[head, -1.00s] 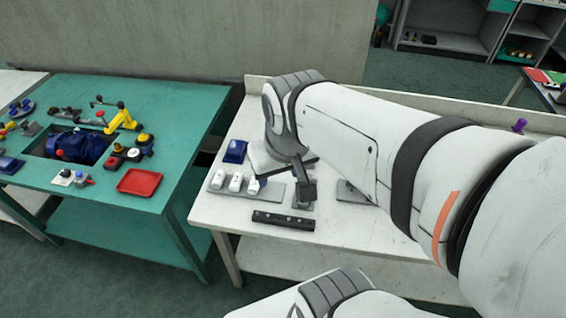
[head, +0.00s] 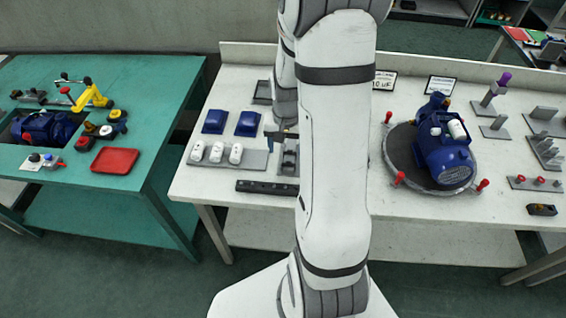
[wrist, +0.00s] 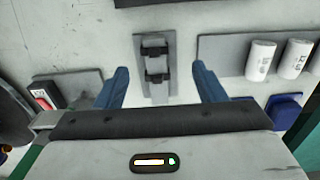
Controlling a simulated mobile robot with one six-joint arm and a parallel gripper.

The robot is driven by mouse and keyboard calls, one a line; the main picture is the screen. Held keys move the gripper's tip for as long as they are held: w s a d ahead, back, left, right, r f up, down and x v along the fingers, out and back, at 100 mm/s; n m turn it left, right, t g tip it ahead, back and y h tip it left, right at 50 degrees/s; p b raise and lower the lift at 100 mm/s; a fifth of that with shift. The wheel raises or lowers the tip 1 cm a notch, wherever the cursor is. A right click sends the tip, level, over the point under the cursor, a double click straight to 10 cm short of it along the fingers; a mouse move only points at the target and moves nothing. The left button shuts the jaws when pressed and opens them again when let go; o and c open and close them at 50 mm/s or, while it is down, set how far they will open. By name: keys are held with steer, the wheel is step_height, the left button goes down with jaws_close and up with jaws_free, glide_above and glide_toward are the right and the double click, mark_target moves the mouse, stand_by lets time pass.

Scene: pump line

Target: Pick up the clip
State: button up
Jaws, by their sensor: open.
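A black clip (wrist: 155,48) sits on a small grey holder plate (wrist: 142,93) in the wrist view. It shows as two dark block-like parts, and I cannot tell whether they are one piece. My gripper (wrist: 160,68) is open, with one blue finger on each side of the holder and nothing held. The fingers look apart from the clip; their height above it is unclear. In the head view the holder (head: 289,160) stands right of the white cylinders, and my arm partly hides it and my gripper (head: 282,135).
A black bar (head: 266,187) lies at the front edge. A blue pump (head: 444,152) sits on a round plate to the right. A red tray (head: 115,161) is on the green table.

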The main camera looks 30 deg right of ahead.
mark_target(288, 163)
steer(key=shift+s+d+f+p, duration=0.15)
steer(key=shift+f+p, duration=0.15)
steer(key=shift+f, duration=1.5)
steer(key=shift+s+d+f+p, duration=0.15)
steer(key=shift+f+p, duration=0.1)
steer(key=shift+f, duration=1.5)
steer(key=shift+w, duration=0.1)
steer(key=c, duration=1)
steer(key=shift+c, duration=0.2)
steer(key=shift+r, duration=0.15)
